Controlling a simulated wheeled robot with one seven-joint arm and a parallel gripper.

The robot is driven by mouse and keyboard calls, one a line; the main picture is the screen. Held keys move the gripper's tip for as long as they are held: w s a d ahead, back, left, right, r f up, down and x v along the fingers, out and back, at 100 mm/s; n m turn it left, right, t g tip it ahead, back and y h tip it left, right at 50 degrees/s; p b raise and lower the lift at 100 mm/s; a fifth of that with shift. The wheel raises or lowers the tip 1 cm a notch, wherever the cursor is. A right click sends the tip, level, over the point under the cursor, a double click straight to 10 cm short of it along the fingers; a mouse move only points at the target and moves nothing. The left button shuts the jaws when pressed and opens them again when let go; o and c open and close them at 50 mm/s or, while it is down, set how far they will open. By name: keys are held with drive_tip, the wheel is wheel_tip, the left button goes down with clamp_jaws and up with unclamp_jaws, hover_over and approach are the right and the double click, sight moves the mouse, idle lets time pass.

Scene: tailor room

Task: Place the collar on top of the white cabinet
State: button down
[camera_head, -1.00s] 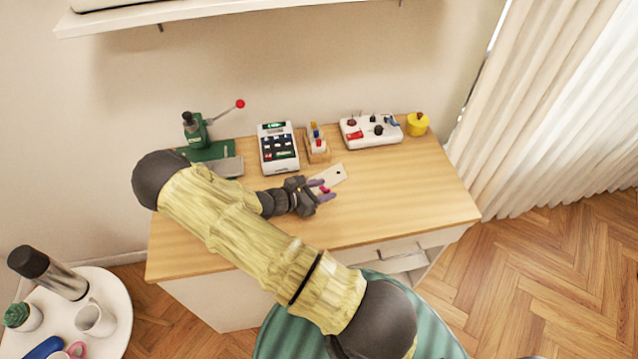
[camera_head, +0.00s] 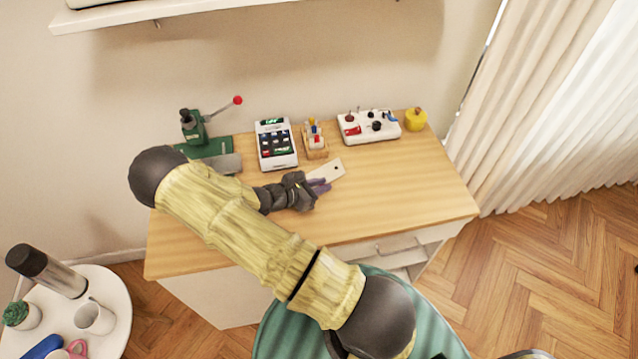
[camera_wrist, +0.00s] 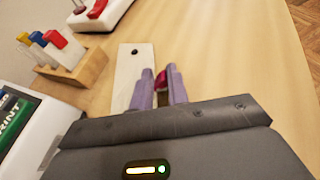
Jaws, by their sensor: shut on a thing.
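The collar appears to be a flat cream strip with a dark dot (camera_head: 335,168) on the wooden desktop; it also shows in the wrist view (camera_wrist: 133,66). My gripper (camera_head: 318,187) is low over the desktop at the strip's near right edge. Its purple fingers (camera_wrist: 162,88) are closed in on that edge, with a dark red patch at the right finger. The exact contact is hidden by the fingers. The desk (camera_head: 400,205) has a wooden top over a white body with drawers. No separate white cabinet is clearly seen.
The desktop's right side is clear. A round white table (camera_head: 110,325) stands at lower left.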

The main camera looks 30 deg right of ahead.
wheel_tip(320, 180, up, 10)
drive_tip(key=shift+b, duration=0.4)
drive_tip(key=shift+f, duration=0.1)
idle(0.5)
